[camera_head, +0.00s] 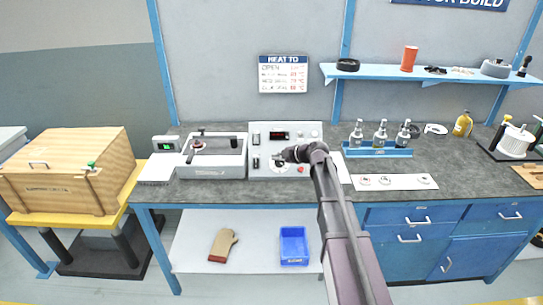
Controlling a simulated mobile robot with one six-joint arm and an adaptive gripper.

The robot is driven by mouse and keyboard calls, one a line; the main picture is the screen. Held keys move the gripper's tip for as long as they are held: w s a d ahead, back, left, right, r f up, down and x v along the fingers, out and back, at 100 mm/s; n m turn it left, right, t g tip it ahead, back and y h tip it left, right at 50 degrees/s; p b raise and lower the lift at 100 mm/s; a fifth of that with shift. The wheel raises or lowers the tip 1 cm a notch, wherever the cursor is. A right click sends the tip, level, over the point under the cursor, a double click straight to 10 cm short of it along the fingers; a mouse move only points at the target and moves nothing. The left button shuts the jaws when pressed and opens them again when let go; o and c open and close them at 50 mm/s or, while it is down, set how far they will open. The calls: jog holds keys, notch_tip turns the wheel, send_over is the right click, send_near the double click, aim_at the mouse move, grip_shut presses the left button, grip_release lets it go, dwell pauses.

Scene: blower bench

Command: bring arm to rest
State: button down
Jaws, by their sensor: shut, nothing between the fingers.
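My arm (340,220) reaches up from the bottom of the view over the bench front, with its wrist bent to the left. My gripper (279,159) is small and dark in this view, shut and empty. It appears in front of the lower part of a white control box (312,131) with a red display. I cannot tell whether it touches the box. The arm and wrist hide part of the box's right side and the bench behind.
Left of the box are a grey tray-like unit (235,171) and a small meter (165,144) with a green screen. On the right are bottles in a blue rack (378,153), a white plate (400,182) and a wall shelf (430,76). A wooden crate (70,165) stands far left.

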jog(key=shift+s, duration=0.15)
dwell(0.3)
jog(key=s+d+f+m+g+h+p, duration=0.1)
jog(key=s+d+m+g+h, duration=0.1)
jog(key=s+m, duration=0.5)
jog(key=s+d+f+m+g+h+p, duration=0.1)
jog(key=s+m, duration=0.6)
jog(key=s, duration=0.7)
jog(key=s+d+f+m+g+h+p, duration=0.2)
jog(key=s+d+m+g+h, duration=0.3)
jog(key=s, duration=0.5)
jog(key=shift+s+d+f+m+h, duration=0.15)
jog(key=shift+d+f+m+h, duration=0.6)
jog(key=shift+d+m, duration=0.4)
jog(key=shift+a, duration=0.15)
